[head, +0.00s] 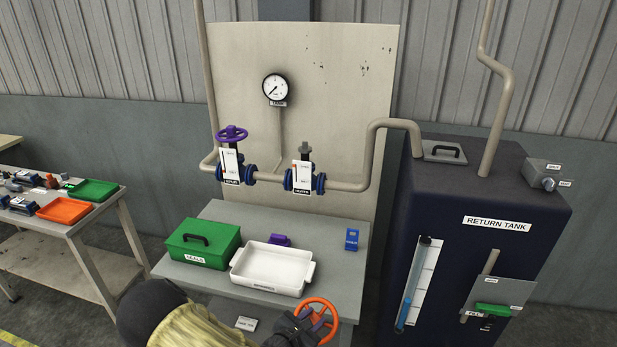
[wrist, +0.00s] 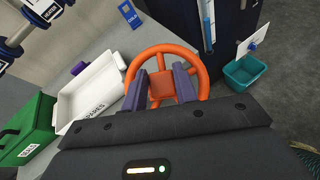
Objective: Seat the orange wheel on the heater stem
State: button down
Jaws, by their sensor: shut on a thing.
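The orange wheel (head: 318,314) is held by my gripper (head: 308,323) low in the head view, in front of the grey table's right front corner. In the wrist view the two fingers of my gripper (wrist: 160,87) are shut on the hub of the orange wheel (wrist: 188,53). The heater valve (head: 302,176) is on the pipe in front of the panel, with a bare grey stem (head: 305,149) on top. It stands above and behind the wheel, well apart from it. The supply valve left of it carries a purple wheel (head: 232,133).
The grey table (head: 215,279) bears a green box (head: 204,252), a white tray (head: 306,278), a purple item (head: 280,240) and a blue item (head: 352,240). The dark return tank (head: 480,190) stands at right. A pressure gauge (head: 276,90) hangs above the pipe.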

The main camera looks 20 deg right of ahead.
jog(key=d+f, duration=0.1)
jog(key=d+f+b, duration=0.1)
jog(key=d+f, duration=0.1)
jog(key=f, duration=0.1)
jog(key=shift+s+d, duration=0.3)
jog(key=shift+d, duration=0.05)
jog(key=shift+w, duration=0.1)
